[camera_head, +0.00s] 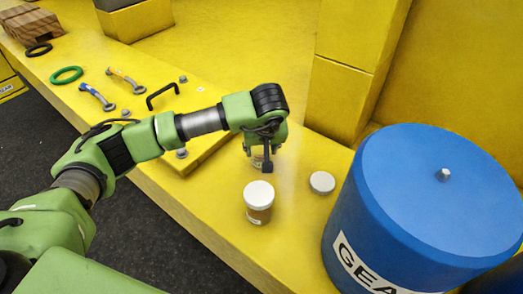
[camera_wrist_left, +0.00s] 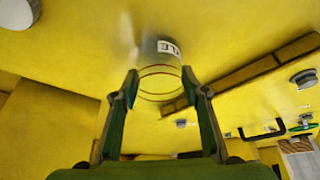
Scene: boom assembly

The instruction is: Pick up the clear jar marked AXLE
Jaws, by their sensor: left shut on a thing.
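The clear jar marked AXLE shows in the left wrist view (camera_wrist_left: 160,75), between my gripper fingers, with the end of its label readable. In the head view only a small part of it (camera_head: 258,162) shows beneath my left gripper (camera_head: 264,150), and the hand and wrist hide the rest. My left gripper, seen also in the left wrist view (camera_wrist_left: 160,84), is shut on the jar with a finger on each side. I cannot tell whether the jar touches the yellow surface or is just above it. My right gripper is in neither view.
A white-lidded jar with brown contents (camera_head: 258,203) stands just in front. A loose white lid (camera_head: 322,183) lies to its right. A large blue drum (camera_head: 432,200) fills the right. Handles, a green ring (camera_head: 66,75) and wooden blocks (camera_head: 30,26) lie along the yellow bench (camera_head: 215,205).

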